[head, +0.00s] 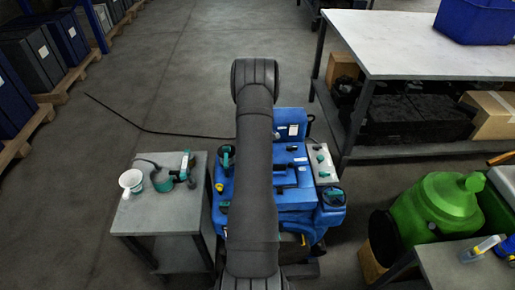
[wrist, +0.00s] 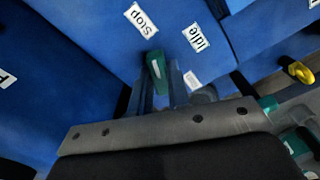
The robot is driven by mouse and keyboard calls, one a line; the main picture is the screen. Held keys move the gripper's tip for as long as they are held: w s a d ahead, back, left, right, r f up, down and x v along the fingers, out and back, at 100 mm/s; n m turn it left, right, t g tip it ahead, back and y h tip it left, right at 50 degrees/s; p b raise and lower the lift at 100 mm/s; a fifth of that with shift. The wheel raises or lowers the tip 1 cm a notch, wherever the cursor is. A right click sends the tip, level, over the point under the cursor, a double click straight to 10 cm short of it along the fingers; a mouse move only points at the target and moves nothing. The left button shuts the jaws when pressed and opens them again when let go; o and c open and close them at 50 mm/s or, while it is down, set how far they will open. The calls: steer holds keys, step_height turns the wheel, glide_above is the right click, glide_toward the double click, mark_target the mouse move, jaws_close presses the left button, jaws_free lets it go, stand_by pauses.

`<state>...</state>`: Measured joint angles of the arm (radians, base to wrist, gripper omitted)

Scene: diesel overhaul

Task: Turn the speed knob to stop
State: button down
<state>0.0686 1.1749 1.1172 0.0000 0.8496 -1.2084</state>
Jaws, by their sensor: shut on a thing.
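The speed knob (wrist: 154,66) is a teal lever-shaped knob with a white line on it, on the blue engine (wrist: 80,60). In the wrist view its upper end points toward the white Stop label (wrist: 141,19). The Idle label (wrist: 196,37) is to the right of the knob, and a third white label (wrist: 192,80) is partly hidden lower right. My gripper (wrist: 162,82) has its dark fingers on either side of the knob and is shut on it. In the head view my arm hides the gripper and knob over the engine (head: 290,195).
A grey side table (head: 146,215) at left holds a white cup (head: 131,181) and teal-handled items. A panel with teal knobs (head: 320,162) is on the engine's right. A green container (head: 445,208) and a large workbench (head: 420,45) stand at right. The floor behind is mostly clear.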

steer(key=shift+n, duration=0.8)
steer(key=n, duration=0.3)
steer(key=c, duration=1.4)
jaws_free()
steer(key=shift+o, duration=0.2)
steer(key=shift+r, duration=2.75)
